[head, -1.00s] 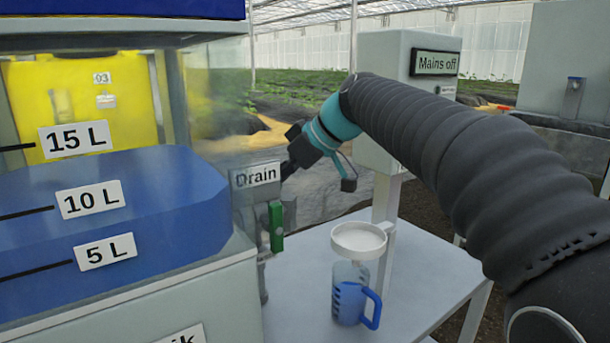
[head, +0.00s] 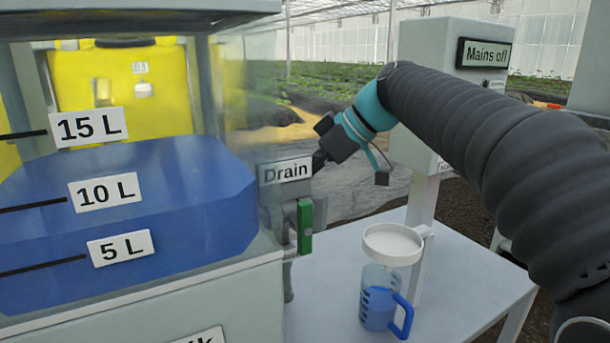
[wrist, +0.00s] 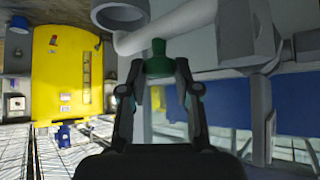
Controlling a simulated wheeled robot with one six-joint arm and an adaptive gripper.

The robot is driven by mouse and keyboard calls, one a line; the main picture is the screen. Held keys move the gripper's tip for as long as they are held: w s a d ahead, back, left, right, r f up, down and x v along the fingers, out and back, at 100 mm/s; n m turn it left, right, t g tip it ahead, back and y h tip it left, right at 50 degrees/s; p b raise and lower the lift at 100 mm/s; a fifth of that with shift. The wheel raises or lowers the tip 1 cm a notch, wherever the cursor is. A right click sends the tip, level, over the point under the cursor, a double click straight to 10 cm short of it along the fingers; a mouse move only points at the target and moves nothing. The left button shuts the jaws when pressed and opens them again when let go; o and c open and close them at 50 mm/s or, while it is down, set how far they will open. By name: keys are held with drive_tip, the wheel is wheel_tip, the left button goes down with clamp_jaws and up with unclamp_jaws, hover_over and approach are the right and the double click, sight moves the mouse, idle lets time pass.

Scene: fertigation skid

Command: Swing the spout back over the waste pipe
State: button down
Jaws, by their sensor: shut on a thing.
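My gripper (wrist: 158,72) is shut on a green grip (wrist: 158,58) in the wrist view. A pale pipe (wrist: 180,25), which looks like the spout, runs just beyond the grip. A grey round pipe end (wrist: 120,14) is beside it at the upper left; I cannot tell for sure whether it is the waste pipe, or whether the spout is over it. In the head view my gripper (head: 318,160) reaches behind the right edge of the Drain sign (head: 285,171), and its fingertips and the spout are mostly hidden.
A green valve lever (head: 305,227) hangs upright below the sign. A white funnel (head: 392,244) sits over a blue-handled jug (head: 380,300) on the pale table (head: 455,265). The tank of blue liquid (head: 130,200) is left. A Mains off box (head: 450,90) stands behind my arm.

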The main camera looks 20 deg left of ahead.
drive_tip(key=c, duration=0.9)
unclamp_jaws()
drive_tip(key=shift+s+a+f, duration=0.1)
drive_tip(key=shift+s, duration=0.15)
drive_tip(key=shift+o, duration=0.2)
drive_tip(key=shift+w, duration=0.1)
drive_tip(key=shift+w+d+r, duration=0.1)
drive_tip(key=shift+d+r, duration=0.3)
drive_tip(key=shift+r, duration=0.05)
drive_tip(key=v, duration=1.1)
drive_tip(key=shift+a, duration=0.1)
